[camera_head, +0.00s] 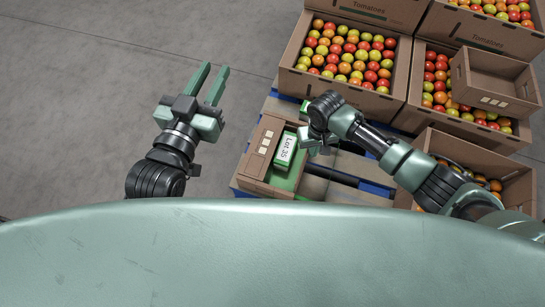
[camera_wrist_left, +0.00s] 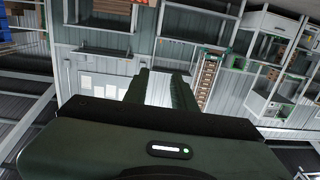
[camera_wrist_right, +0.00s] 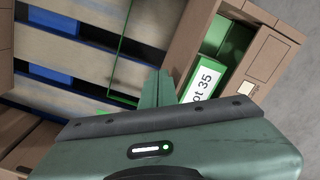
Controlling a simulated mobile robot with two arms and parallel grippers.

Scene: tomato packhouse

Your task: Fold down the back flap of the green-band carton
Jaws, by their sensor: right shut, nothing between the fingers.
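The green-band carton (camera_head: 257,151) stands on the pallet, left of my right gripper. It has brown cardboard sides and a green interior, with a white "Lot 35" label (camera_head: 285,148) on a green piece. The carton also shows at the right of the right wrist view (camera_wrist_right: 262,60). My right gripper (camera_head: 306,143) is shut and empty at the carton's right side, its fingertips close to the label; contact cannot be told. The arm partly hides that side, and which panel is the back flap is unclear. My left gripper (camera_head: 212,76) is open and empty over the floor, away from the carton.
Large tomato crates (camera_head: 335,86) fill the back and right of the pallet. A small empty brown box (camera_head: 490,88) sits on the right crates. Pallet slats (camera_head: 335,190) with blue parts show right of the carton. The grey floor at left is clear.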

